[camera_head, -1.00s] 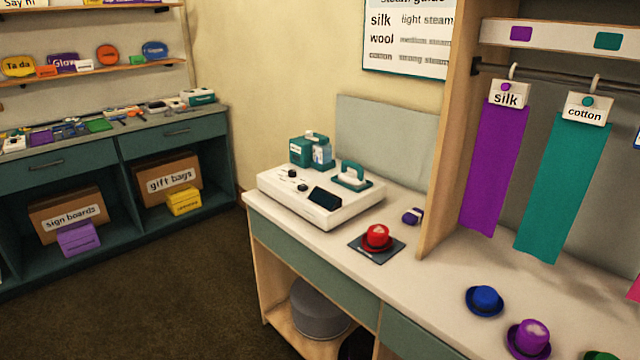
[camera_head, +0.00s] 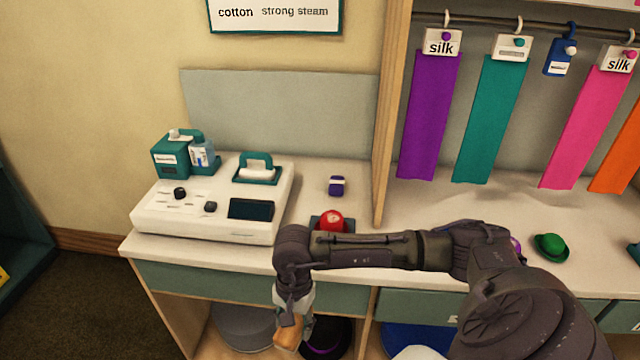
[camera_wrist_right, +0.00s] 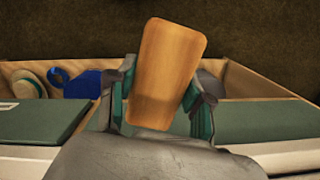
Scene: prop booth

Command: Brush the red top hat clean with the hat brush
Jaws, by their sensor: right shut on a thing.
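The red top hat (camera_head: 331,221) is on a dark mat (camera_head: 316,221) on the counter, right of the white steam unit. My right forearm crosses in front and hides its lower part. My right gripper (camera_head: 291,314) hangs in front of the counter's edge, below and left of the hat. It is shut on a wooden piece, seemingly the hat brush (camera_head: 289,336). In the right wrist view the brush (camera_wrist_right: 168,72) shows as a smooth wooden back between the teal-lined fingers; no bristles show. The brush is apart from the hat. My left gripper is out of view.
The white steam unit (camera_head: 211,211) with dials stands left on the counter. A small purple item (camera_head: 337,186) lies behind the hat. A wooden upright (camera_head: 388,150) stands right of it. A green hat (camera_head: 551,247) sits farther right. Open shelves are below the counter.

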